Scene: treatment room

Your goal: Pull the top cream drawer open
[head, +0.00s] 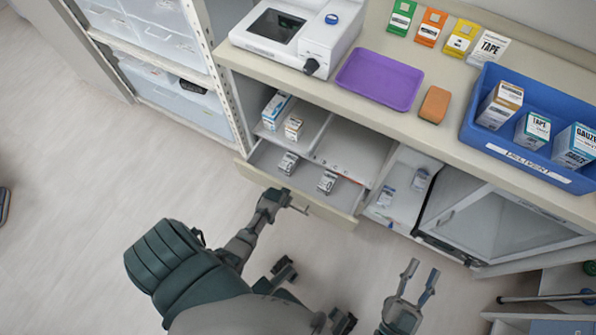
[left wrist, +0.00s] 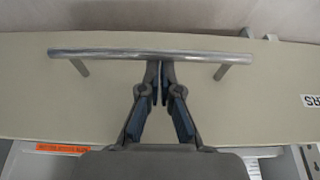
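The top cream drawer (head: 330,213) is pulled out from under the counter in the head view, its inside showing. A silver bar handle (left wrist: 100,53) spans the cream front in the left wrist view. My left gripper (left wrist: 160,66) has its fingertips together at the middle of this handle; in the head view the left gripper (head: 288,203) is at the drawer front. Two small white boxes lie in the drawer, one on the left (head: 288,163) and one on the right (head: 327,182). My right gripper (head: 419,272) is open and empty, apart from the cabinet.
The counter holds a white device (head: 330,42), a purple tray (head: 352,82), a brown block (head: 435,104) and a blue bin (head: 478,128) of boxes. A glass-fronted cabinet door (head: 490,225) is right of the drawer.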

